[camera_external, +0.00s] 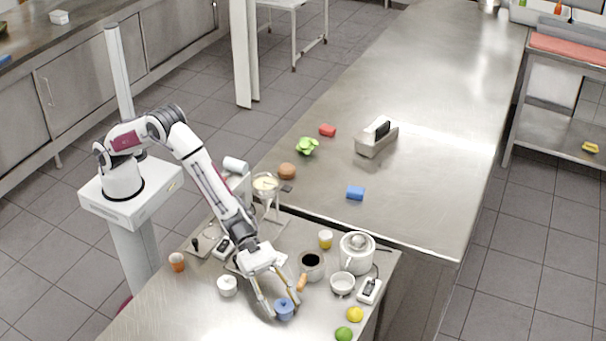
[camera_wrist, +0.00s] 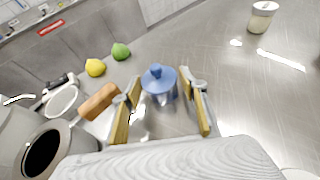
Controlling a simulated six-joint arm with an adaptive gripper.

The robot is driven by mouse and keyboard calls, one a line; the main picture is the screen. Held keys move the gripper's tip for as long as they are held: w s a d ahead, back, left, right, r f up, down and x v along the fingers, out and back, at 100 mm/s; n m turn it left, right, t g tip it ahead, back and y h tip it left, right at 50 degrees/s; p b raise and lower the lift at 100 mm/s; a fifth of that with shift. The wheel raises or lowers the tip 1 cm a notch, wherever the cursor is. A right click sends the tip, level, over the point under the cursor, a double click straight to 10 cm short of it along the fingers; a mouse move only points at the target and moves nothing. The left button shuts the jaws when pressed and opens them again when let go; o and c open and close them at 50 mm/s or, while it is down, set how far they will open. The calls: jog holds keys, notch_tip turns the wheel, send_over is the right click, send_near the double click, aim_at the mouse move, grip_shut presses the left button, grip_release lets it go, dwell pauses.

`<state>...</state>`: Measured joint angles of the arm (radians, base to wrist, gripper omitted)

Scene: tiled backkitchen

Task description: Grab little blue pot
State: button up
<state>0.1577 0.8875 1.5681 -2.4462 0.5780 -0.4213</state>
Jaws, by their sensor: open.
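The little blue pot (camera_external: 284,310) with its knobbed blue lid stands on the steel table near its front edge. In the wrist view the pot (camera_wrist: 159,82) shows just beyond and between my open fingers, its lid facing the camera. My gripper (camera_external: 284,302) is open and low over the table, with one finger on each side of the pot. In the wrist view my gripper (camera_wrist: 165,100) has its two yellowish finger pads spread apart. I cannot tell whether either finger touches the pot.
Close by are a wooden-handled pot with dark contents (camera_external: 312,262), a white bowl (camera_external: 342,284), a lemon (camera_external: 355,314) and a lime (camera_external: 344,334). A white lidded jar (camera_external: 227,286) stands left of my gripper. The tabletop between jar and blue pot is clear.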

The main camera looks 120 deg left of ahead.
dwell(0.4)
grip_shut()
jog(key=shift+r, duration=0.1)
jog(key=shift+r, duration=4.95)
